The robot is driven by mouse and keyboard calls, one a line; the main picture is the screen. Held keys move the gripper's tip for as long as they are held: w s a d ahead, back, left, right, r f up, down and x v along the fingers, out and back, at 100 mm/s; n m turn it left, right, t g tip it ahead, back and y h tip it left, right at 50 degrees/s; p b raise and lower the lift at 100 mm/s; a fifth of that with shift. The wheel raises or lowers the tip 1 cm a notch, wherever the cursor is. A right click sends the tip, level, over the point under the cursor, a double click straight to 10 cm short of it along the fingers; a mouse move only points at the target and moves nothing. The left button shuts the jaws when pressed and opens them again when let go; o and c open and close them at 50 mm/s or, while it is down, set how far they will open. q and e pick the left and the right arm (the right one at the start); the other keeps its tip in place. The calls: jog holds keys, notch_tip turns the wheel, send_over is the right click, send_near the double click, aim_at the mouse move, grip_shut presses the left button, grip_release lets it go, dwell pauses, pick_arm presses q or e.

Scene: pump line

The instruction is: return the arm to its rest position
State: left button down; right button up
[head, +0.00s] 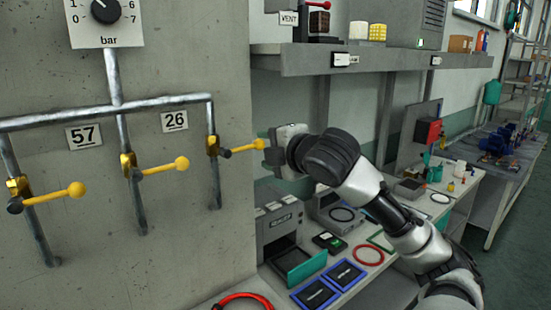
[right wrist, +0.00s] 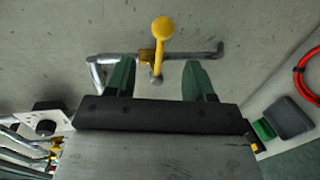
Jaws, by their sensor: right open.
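My right arm (head: 345,160) reaches from the lower right toward the grey wall. Its gripper (head: 268,148) is at the knob end of the rightmost yellow valve lever (head: 243,148). In the right wrist view the green fingers (right wrist: 158,75) are apart. The yellow lever (right wrist: 161,40) shows between and beyond their tips, with its round knob past them. Nothing is clearly held; whether a finger touches the lever I cannot tell. My left gripper is not in view.
Two more yellow levers (head: 165,167) (head: 55,195) stick out from the wall pipes, near plates 57 (head: 84,136) and 26 (head: 174,121). A shelf (head: 370,62) overhangs a bench with blue trays (head: 344,274) and a red ring (head: 368,255). Floor shows at the right.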

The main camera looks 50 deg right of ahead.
jog(key=shift+v, duration=0.95)
